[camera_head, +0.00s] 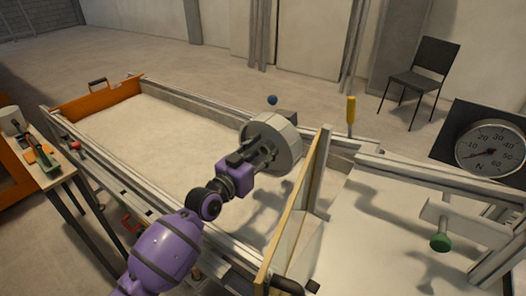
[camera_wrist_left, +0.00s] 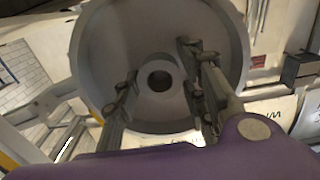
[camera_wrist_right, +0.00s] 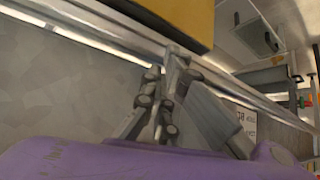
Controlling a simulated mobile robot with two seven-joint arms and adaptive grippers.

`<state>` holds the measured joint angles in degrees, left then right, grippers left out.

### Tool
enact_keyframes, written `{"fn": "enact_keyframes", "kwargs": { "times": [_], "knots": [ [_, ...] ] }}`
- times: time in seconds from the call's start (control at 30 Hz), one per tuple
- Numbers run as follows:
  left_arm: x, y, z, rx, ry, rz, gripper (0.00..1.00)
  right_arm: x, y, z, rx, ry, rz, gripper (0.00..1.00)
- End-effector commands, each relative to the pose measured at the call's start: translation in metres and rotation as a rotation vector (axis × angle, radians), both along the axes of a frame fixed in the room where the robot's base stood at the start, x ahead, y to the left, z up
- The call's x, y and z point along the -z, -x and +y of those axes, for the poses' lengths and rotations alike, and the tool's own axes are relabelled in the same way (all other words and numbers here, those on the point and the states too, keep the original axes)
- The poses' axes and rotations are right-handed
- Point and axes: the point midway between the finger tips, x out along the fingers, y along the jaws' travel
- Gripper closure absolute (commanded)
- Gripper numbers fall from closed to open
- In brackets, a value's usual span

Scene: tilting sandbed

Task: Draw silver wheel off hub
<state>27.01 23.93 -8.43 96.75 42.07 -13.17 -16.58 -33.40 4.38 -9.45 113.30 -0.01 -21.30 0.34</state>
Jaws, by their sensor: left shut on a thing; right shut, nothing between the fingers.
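The silver wheel (camera_head: 289,140) is a thick grey disc at the middle of the head view, over the sandbed beside the wooden board. My left gripper (camera_head: 264,154) is at its near face. In the left wrist view the wheel (camera_wrist_left: 205,35) fills the upper middle, with a dark round hole at its centre. The left fingers (camera_wrist_left: 158,92) lie on either side of that hole, shut on the wheel's raised middle. The hub is hidden, so I cannot tell whether the wheel still sits on it. My right gripper (camera_wrist_right: 160,105) is shut and empty in the right wrist view.
The sandbed (camera_head: 150,125) has raised metal rails and an orange end wall (camera_head: 100,104). The wooden board (camera_head: 297,210) stands close right of the wheel. A yellow handle (camera_head: 351,115), a green knob (camera_head: 440,242) and a dial (camera_head: 490,150) are further right. A side table (camera_head: 50,180) holds tools.

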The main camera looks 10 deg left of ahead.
Motion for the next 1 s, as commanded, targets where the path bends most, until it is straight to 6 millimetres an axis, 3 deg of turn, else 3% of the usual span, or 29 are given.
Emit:
{"fn": "enact_keyframes", "kwargs": {
  "times": [1.0],
  "knots": [
    [-0.005,0.029,0.012,0.0,0.002,-0.008,0.91,-0.015,-0.011,-0.002,-0.008,0.006,-0.028,1.0]
  ]
}}
